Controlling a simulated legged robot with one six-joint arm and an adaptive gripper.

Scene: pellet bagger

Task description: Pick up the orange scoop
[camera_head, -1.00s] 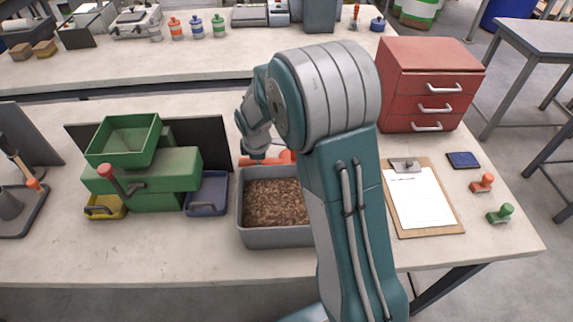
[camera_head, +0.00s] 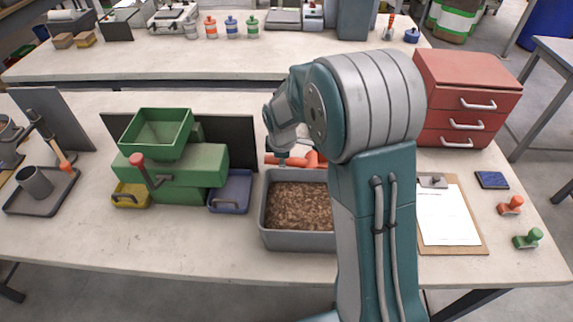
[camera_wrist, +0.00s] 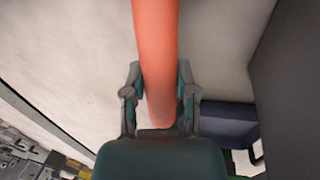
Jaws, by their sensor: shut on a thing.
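The orange scoop (camera_head: 310,160) shows behind the grey pellet tub, partly hidden by my arm in the head view. In the wrist view its orange handle (camera_wrist: 155,50) runs from the top edge down between the two fingers. My gripper (camera_wrist: 160,95) is shut on the handle, with one finger on each side. In the head view my gripper (camera_head: 283,158) is small, at the back left rim of the tub. The scoop's bowl is not clearly seen. I cannot tell whether the scoop touches the table.
The grey tub (camera_head: 298,240) of brown pellets stands just in front. To the left are a green hopper machine (camera_head: 175,160), a blue tray (camera_head: 232,192) and a yellow tray (camera_head: 130,196). A red drawer cabinet (camera_head: 465,95) and a clipboard (camera_head: 478,225) are at right.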

